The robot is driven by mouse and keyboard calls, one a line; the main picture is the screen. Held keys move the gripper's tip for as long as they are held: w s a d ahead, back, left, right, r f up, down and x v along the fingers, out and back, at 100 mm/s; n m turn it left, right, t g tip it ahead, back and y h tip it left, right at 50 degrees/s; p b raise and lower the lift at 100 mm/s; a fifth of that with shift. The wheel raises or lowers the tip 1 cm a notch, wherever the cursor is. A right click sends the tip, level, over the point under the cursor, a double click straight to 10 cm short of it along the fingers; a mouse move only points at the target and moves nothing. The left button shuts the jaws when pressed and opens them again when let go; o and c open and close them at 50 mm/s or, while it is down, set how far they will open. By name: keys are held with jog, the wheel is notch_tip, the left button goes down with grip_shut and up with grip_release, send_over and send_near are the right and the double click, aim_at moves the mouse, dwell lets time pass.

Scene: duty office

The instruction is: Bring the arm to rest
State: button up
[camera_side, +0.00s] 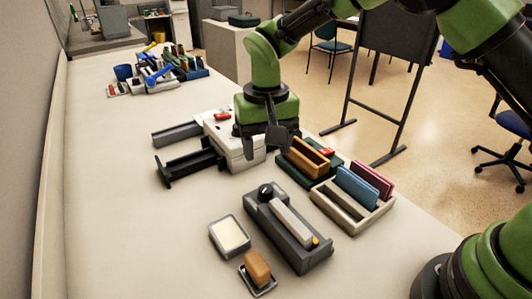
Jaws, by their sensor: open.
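My gripper (262,142) hangs pointing down from my green and dark arm, over the middle of the table. Its fingers are apart with nothing seen between them. It is in front of a white box-shaped device (232,150) with dark rails reaching left, and hides part of it. Whether the fingers touch the device cannot be told from this view.
A grey device (283,232), a small white-topped tray (229,236) and an orange-brown block (257,267) lie in front. A pale rack (345,208) holds blue and red plates. A green tray (300,163) stands behind. Tools cluster at the far left. The table's left side is clear.

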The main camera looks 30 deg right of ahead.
jog(key=s+d+r+t+y, duration=0.1)
jog(key=s+d+r+t, duration=0.2)
jog(key=r, duration=0.5)
jog(key=s+d+r+y, duration=0.1)
jog(key=s+d+r, duration=0.3)
jog(key=s+r, duration=0.25)
jog(key=s+d+r+t, duration=0.1)
jog(key=s+t, duration=0.1)
jog(key=s, duration=0.4)
jog(key=s+d+r+t, duration=0.1)
jog(key=s+d+t, duration=0.1)
jog(key=s, duration=0.5)
jog(key=shift+r+m, duration=0.3)
jog(key=shift+s+d, duration=0.1)
